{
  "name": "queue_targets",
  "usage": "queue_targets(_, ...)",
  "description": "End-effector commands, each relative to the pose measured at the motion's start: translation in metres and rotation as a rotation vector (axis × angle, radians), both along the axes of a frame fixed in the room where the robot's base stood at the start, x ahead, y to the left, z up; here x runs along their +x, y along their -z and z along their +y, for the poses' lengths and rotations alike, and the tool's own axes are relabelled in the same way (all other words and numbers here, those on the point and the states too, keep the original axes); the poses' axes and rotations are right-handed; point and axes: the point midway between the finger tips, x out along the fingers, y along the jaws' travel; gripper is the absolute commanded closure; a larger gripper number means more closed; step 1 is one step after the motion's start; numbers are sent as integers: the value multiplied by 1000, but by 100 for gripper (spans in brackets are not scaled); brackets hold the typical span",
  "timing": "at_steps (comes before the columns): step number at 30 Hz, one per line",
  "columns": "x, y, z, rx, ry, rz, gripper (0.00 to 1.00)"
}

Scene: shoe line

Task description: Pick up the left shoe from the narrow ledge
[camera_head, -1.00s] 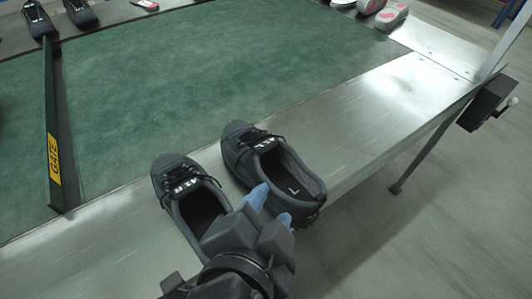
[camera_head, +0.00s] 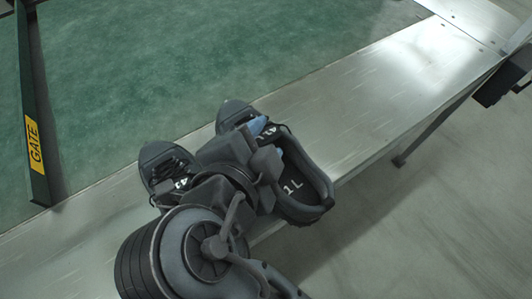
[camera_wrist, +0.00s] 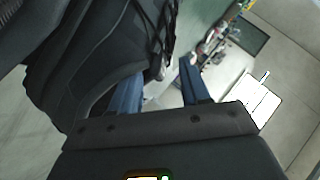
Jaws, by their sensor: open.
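The left shoe (camera_head: 318,186), dark grey with an "L" on its insole, rests on the narrow metal ledge (camera_head: 390,95). It is the right-hand one of the pair in the head view. My gripper (camera_head: 268,138) is open, its blue fingers at that shoe's left side near the laces. My wrist hides part of the shoe. In the wrist view, a dark shoe with laces (camera_wrist: 92,58) fills the upper left, close to the left finger of my gripper (camera_wrist: 160,92). Whether the fingers touch it I cannot tell.
The other shoe (camera_head: 158,158) of the pair stands just left of my gripper, partly hidden by it. A green mat (camera_head: 200,70) lies beyond the ledge. A gate bar (camera_head: 33,130) stands at the left. The ledge is clear to the upper right.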

Motion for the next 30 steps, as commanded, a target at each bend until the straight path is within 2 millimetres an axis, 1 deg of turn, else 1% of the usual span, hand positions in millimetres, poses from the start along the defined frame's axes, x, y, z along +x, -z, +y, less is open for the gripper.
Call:
queue_targets(3,14,9,-4,-2,-1,1,54)
queue_targets(6,20,13,-7,-2,0,0,54)
queue_targets(14,22,14,-7,-1,-1,0,54)
queue_targets(27,22,14,-7,-1,-1,0,95)
queue_targets(29,22,14,-7,-1,-1,0,100)
queue_targets(30,22,14,-7,-1,-1,0,100)
